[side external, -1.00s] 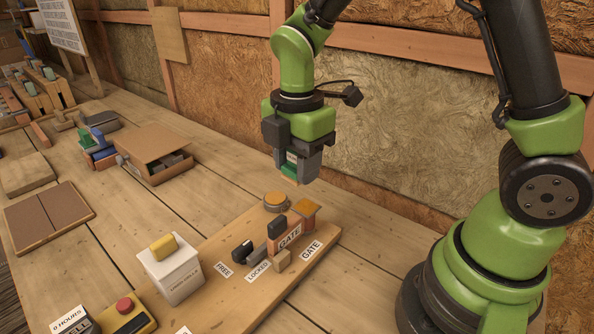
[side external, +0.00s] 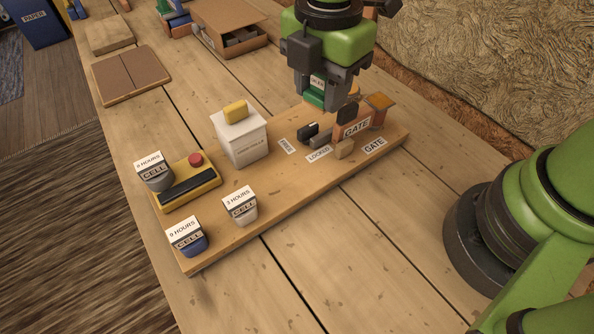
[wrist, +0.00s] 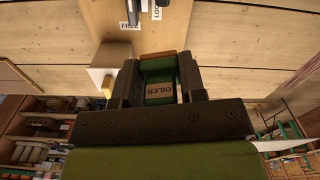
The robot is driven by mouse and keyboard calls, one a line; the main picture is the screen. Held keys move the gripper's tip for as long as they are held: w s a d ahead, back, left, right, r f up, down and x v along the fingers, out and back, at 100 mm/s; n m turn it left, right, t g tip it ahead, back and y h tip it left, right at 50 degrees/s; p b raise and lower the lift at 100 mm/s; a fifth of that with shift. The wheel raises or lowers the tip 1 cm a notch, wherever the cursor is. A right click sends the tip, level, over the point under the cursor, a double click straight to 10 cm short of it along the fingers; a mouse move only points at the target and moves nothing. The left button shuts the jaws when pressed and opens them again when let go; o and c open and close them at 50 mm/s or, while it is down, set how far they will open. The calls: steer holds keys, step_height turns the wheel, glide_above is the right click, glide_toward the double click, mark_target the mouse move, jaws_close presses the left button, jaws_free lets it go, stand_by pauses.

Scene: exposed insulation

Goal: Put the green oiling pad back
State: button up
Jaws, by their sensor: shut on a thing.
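My gripper (side external: 322,98) is shut on the green oiling pad (side external: 313,98), a green block with a label that reads OILER in the wrist view (wrist: 160,90). In the wrist view the pad sits between both fingers, with an orange-brown strip along its far end. In the side view the gripper points down, low over the back of the wooden board (side external: 290,198), behind the small gate mechanism (side external: 355,127). The fingers hide part of the board there. I cannot tell whether the pad touches the board.
A white box with a yellow top (side external: 240,140) stands left of the gripper. An orange-topped post (side external: 379,108) stands close on the right. Labelled cells, including one marked 3 HOURS (side external: 240,206), sit at the front left. An open cardboard box (side external: 230,25) is behind.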

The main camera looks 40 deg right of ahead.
steer(key=n, duration=0.2)
glide_toward(294, 181)
step_height(294, 181, down, 2)
steer(key=shift+f, duration=2.5)
steer(key=shift+f, duration=0.1)
steer(key=o, duration=0.9)
step_height(294, 181, up, 12)
